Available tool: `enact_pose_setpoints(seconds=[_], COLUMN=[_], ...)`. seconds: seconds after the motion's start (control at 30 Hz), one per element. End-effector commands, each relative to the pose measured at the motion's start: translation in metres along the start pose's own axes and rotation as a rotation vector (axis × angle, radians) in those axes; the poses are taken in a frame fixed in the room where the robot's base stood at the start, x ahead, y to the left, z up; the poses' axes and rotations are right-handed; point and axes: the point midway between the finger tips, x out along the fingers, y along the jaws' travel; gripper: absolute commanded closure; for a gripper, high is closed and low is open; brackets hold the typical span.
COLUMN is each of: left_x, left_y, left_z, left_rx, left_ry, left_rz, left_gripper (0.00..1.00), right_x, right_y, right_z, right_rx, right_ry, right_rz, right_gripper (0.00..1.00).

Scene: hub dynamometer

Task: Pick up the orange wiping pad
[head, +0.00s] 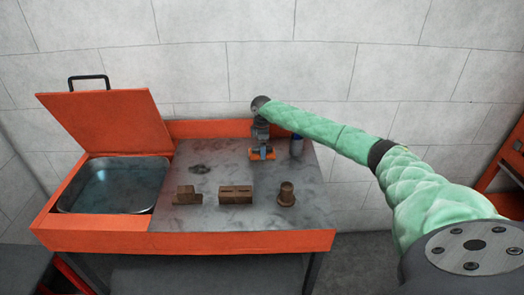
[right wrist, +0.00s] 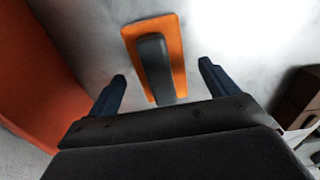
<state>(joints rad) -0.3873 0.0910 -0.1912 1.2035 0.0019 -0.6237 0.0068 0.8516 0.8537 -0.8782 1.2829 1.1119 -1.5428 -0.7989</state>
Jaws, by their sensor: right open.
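The orange wiping pad (right wrist: 171,36) lies flat on the grey table top in the right wrist view, with a dark grey raised handle (right wrist: 155,66) along its middle. In the head view, the pad (head: 262,155) is at the back of the table, partly hidden under my right gripper (head: 261,146). In the right wrist view, my right gripper (right wrist: 162,84) is open, its two dark fingers apart on either side of the handle's near end. I cannot tell how high the fingertips are above the table. My left gripper is out of view.
An open basin (head: 112,190) of liquid with a raised orange lid (head: 108,130) is at the table's left. Brown blocks (head: 236,193) and a brown knob-shaped piece (head: 286,194) stand in front. An orange rim borders the back.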

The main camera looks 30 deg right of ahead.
Motion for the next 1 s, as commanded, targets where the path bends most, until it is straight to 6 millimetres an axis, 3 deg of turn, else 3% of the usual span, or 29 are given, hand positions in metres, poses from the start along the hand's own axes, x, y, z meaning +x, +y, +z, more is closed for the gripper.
enact_pose_setpoints(seconds=[0.4, 0.43, 0.67, 1.0], left_x=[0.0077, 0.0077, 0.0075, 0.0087], left_y=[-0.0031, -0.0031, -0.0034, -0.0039], left_z=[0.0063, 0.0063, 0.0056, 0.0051], left_rx=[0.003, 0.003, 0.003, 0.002], left_ry=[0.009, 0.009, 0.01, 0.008], left_rz=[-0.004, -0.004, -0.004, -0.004], left_gripper=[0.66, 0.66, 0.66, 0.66], right_x=[0.0121, 0.0121, 0.0118, 0.0103], right_y=[-0.0002, -0.0002, -0.0002, 0.0], right_z=[0.0003, 0.0003, 0.0002, 0.0001], right_rx=[0.0, 0.0, 0.0, 0.0], right_ry=[0.0, 0.0, 0.0, 0.001], right_rz=[0.0, 0.0, 0.001, 0.001], right_gripper=[0.15, 0.17, 0.62, 0.63])
